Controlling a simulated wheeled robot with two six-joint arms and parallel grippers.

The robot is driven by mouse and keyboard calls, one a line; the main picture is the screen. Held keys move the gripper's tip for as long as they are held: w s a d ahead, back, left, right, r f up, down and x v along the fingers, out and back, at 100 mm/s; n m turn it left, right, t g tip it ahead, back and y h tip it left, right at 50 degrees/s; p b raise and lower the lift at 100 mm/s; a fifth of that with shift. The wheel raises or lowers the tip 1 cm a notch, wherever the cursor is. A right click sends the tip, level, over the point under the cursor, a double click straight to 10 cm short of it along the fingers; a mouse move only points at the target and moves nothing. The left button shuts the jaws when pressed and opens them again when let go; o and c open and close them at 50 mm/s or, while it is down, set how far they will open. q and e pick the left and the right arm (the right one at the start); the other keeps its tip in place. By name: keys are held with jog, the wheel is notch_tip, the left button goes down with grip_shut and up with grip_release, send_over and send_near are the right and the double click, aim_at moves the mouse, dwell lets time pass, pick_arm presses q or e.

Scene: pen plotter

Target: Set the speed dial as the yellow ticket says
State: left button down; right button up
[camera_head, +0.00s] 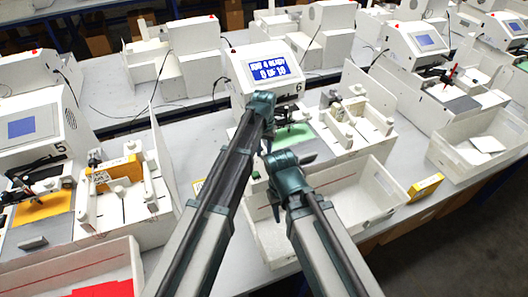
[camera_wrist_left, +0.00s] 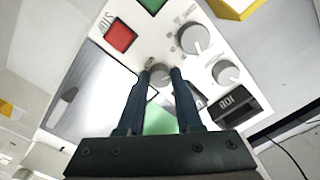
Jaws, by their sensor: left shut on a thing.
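My left gripper (camera_head: 262,100) is at the front of the plotter numbered 6 (camera_head: 238,78), below its lit screen (camera_head: 270,70). In the left wrist view, its two fingers (camera_wrist_left: 163,76) are shut on a small grey knob (camera_wrist_left: 160,70), mostly hidden between them. To the right on the panel are a larger dial (camera_wrist_left: 195,39) with scale marks and another round knob (camera_wrist_left: 227,74). Their lettering is too small to read.
The panel also has a red stop button (camera_wrist_left: 119,37) and a black JOB display (camera_wrist_left: 238,103). The green sheet (camera_head: 294,135) lies on the plotter bed. A white open bin (camera_head: 385,215) stands in front. Plotter 5 (camera_head: 27,127) is at left; a yellow box (camera_head: 425,187) is at right.

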aim_at(264, 154)
pick_arm(q)
jog(key=shift+n, duration=0.4)
jog(key=c, duration=0.8)
grip_release()
jog(key=shift+c, duration=0.2)
jog(key=shift+r, duration=0.1)
notch_tip(264, 154, up, 14)
jog(key=p, duration=1.4)
jog(key=shift+f, duration=0.25)
jog(key=s+a+f+b, duration=0.2)
jog(key=s+f+b, duration=0.3)
jog(key=s, duration=0.3)
jog(key=s+a+f+b, duration=0.1)
jog(key=s+f+b, duration=0.4)
jog(key=s, duration=0.4)
jog(key=s+a+f+y+b, duration=0.1)
jog(key=s+a+f+b, duration=0.1)
jog(key=s+f+b, duration=0.3)
jog(key=s, duration=0.3)
jog(key=shift+s+a+m, duration=0.15)
jog(key=shift+a+m, duration=0.2)
jog(key=shift+m, duration=0.05)
